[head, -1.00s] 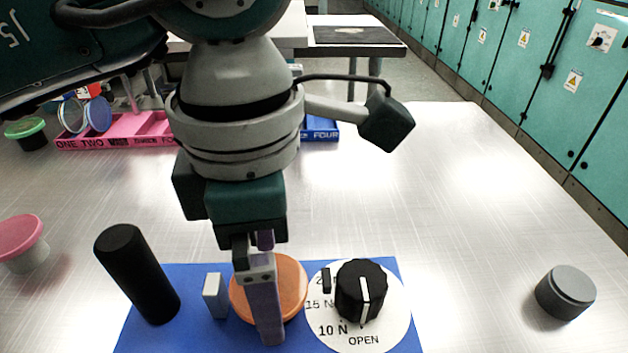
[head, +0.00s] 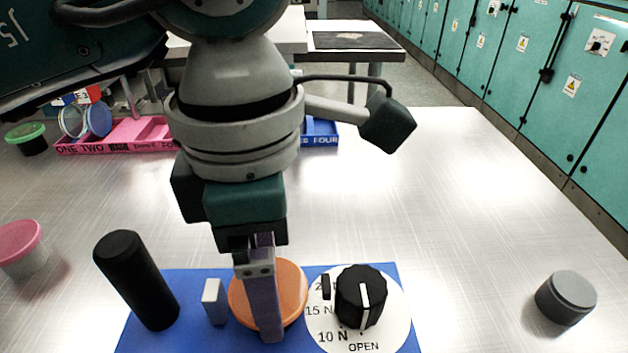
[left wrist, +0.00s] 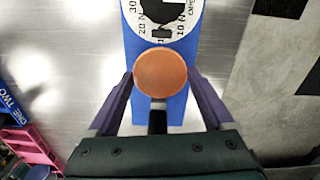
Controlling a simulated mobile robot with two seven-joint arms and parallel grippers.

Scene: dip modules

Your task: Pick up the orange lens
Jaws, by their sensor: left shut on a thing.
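The orange lens (head: 290,289) is a flat round disc at the blue board (head: 195,340), partly hidden by my left gripper in the head view. My left gripper (head: 266,332) points down over the disc. In the left wrist view the orange lens (left wrist: 160,72) lies between the two purple fingers of my left gripper (left wrist: 160,82), which close on its opposite edges. Whether the disc is clear of the board cannot be told. My right gripper is not in view.
On the board stand a black cylinder (head: 135,278), a small pale block (head: 214,301) and a black knob (head: 360,297) on a white dial. A grey cap (head: 565,298) sits right, a pink-lidded jar (head: 20,248) left. Pink (head: 130,133) and blue (head: 320,133) trays lie behind.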

